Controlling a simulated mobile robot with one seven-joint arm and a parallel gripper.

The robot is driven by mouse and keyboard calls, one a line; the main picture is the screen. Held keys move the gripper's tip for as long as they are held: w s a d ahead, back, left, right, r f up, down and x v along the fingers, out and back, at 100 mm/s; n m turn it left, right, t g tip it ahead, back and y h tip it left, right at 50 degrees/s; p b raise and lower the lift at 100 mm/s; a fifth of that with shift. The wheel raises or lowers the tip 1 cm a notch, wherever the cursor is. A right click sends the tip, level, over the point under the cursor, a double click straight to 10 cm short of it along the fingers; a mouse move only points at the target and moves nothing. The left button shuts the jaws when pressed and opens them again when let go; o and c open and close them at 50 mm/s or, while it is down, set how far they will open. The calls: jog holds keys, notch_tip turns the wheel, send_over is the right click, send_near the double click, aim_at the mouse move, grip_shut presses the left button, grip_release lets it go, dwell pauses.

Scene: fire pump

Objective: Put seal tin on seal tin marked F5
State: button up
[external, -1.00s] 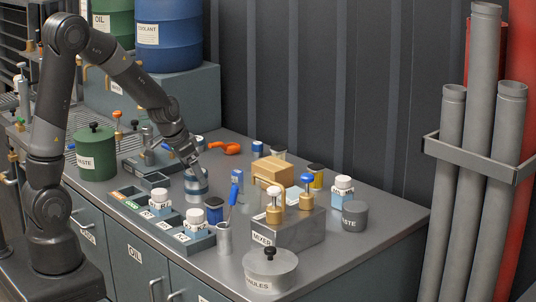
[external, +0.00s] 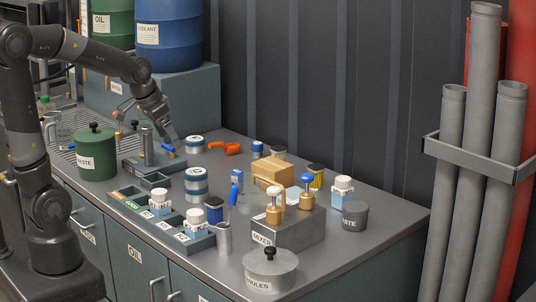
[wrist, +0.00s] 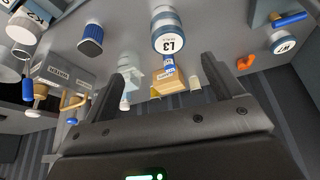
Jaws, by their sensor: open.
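A banded blue-and-white stack (external: 196,185) stands on the bench in the external view; it looks like one seal tin on another. In the wrist view its top tin (wrist: 168,40) is marked L3; I cannot read the lower tin's label. Another blue-and-white seal tin (external: 195,146) stands alone farther back; it shows at the right of the wrist view (wrist: 283,42), its mark unclear. My gripper (external: 172,141) is open and empty, above and left of the stack. In the wrist view its fingers (wrist: 170,72) are spread, apart from the tins.
A compartment tray (external: 160,222) with white-capped bottles lies in front. The mixer block (external: 290,232), a cardboard box (external: 273,172) and an orange-handled item (external: 226,149) are to the right. A green waste can (external: 96,155) and a blue-levered fixture (external: 145,160) are left.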

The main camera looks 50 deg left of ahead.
jog(key=s+r+n+t+y, duration=0.1)
jog(key=s+r, duration=0.3)
jog(key=s, duration=1.2)
jog(key=shift+d+r+n, duration=0.15)
jog(key=shift+d+n, duration=0.2)
jog(key=shift+n, duration=0.25)
